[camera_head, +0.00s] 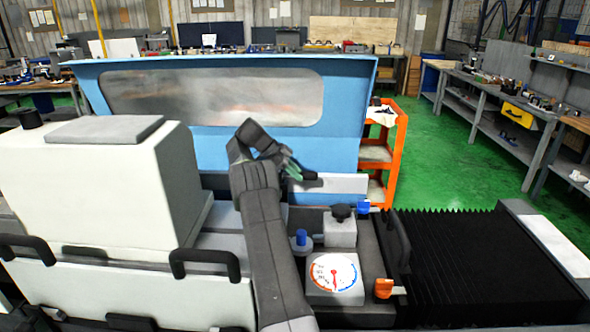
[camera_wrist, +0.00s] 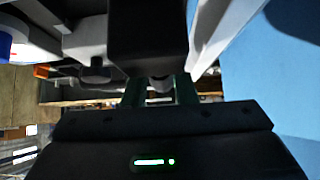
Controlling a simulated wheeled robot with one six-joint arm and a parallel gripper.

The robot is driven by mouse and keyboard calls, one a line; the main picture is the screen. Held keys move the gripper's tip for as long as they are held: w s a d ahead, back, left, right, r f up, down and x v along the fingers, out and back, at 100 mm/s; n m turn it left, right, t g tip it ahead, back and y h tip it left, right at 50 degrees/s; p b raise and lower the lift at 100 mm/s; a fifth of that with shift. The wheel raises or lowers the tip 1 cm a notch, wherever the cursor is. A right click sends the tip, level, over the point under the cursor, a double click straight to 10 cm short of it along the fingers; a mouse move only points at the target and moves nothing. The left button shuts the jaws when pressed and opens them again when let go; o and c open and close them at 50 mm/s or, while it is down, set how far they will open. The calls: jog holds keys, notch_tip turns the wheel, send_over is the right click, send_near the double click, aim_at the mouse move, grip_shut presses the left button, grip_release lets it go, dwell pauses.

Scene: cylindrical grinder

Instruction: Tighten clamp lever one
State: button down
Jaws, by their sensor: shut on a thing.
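My gripper (camera_head: 290,172) is at the far side of the machine, in front of the blue guard, at the left end of a pale block. Its greenish fingers also show in the wrist view (camera_wrist: 161,90). They are shut on a dark part, which I take to be clamp lever one (camera_wrist: 150,40); its grey rounded end is between the fingers. In the head view a short dark piece (camera_head: 313,175) sticks out to the right of the fingers. My gripper and arm hide much of the lever, and its angle is hard to tell.
The blue guard (camera_head: 345,140) stands close behind my gripper. A large white housing (camera_head: 95,190) is on the left.

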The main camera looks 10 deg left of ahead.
jog(key=shift+f, duration=0.1)
dwell(0.4)
jog(key=c, duration=1.2)
grip_release()
jog(key=shift+s, duration=0.1)
jog(key=shift+o, duration=0.2)
jog(key=shift+p+v, duration=0.9)
jog(key=shift+p, duration=0.1)
jog(key=p+v, duration=0.3)
jog(key=p, duration=0.2)
jog(key=shift+a+r, duration=0.15)
jog(key=shift+r, duration=0.25)
jog(key=shift+a+r, duration=0.1)
jog(key=shift+a, duration=0.25)
jog(key=shift+a+r, duration=0.45)
jog(key=shift+r, duration=0.05)
